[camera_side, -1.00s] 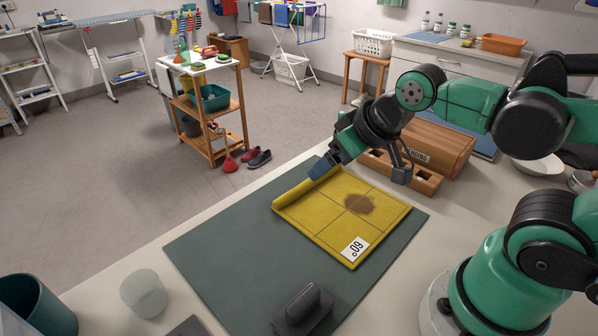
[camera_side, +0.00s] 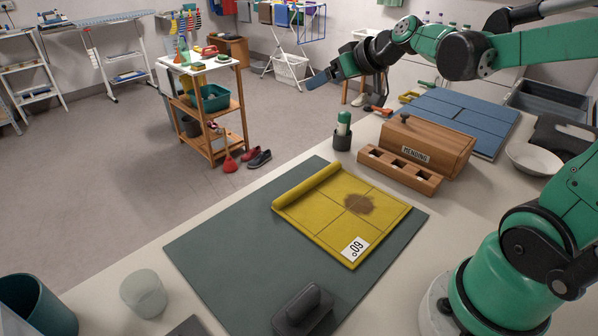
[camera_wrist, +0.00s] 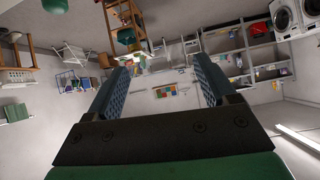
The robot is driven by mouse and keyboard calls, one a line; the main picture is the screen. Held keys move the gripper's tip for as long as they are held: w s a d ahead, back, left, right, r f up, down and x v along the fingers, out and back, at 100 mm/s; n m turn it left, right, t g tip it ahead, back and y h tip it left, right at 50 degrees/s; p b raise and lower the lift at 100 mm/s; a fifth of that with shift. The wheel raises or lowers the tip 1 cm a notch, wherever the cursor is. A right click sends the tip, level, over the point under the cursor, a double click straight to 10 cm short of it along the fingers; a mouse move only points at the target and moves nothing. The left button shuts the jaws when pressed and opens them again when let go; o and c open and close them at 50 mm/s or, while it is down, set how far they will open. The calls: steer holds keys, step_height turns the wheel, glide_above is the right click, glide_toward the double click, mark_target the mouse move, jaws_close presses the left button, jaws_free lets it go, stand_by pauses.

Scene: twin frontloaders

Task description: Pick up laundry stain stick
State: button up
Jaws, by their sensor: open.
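The stain stick (camera_side: 344,121) looks to be the green-and-white stick standing upright in a small dark cup (camera_side: 342,140) on the counter, just left of the wooden mending box. My gripper (camera_side: 318,79) is raised above and to the left of the stick, clear of it, pointing left away from the counter. In the wrist view my gripper (camera_wrist: 158,85) shows two blue padded fingers spread apart with nothing between them. The stick is not visible in the wrist view.
A yellow cloth (camera_side: 330,222) with a brown stain and a number tag lies partly rolled on a dark green mat (camera_side: 215,250). The wooden mending box (camera_side: 428,140) stands right of the cup. A dark block (camera_side: 303,308) sits at the mat's front.

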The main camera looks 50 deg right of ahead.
mark_target(340, 117)
steer(key=w+d+f+m+t+h, duration=0.1)
steer(key=d+f+m+t+h, duration=0.15)
steer(key=d, duration=1.05)
steer(key=shift+n, duration=0.55)
steer(key=f, duration=0.9)
steer(key=shift+w+a+f, duration=0.2)
steer(key=shift+a+f, duration=0.05)
steer(key=shift+a, duration=0.15)
steer(key=shift+w+f, duration=0.1)
steer(key=shift+f, duration=0.2)
steer(key=shift+w+f, duration=0.15)
steer(key=shift+w, duration=0.15)
steer(key=shift+g, duration=0.25)
steer(key=shift+x, duration=2.35)
steer(key=shift+d, duration=0.1)
jaws_close()
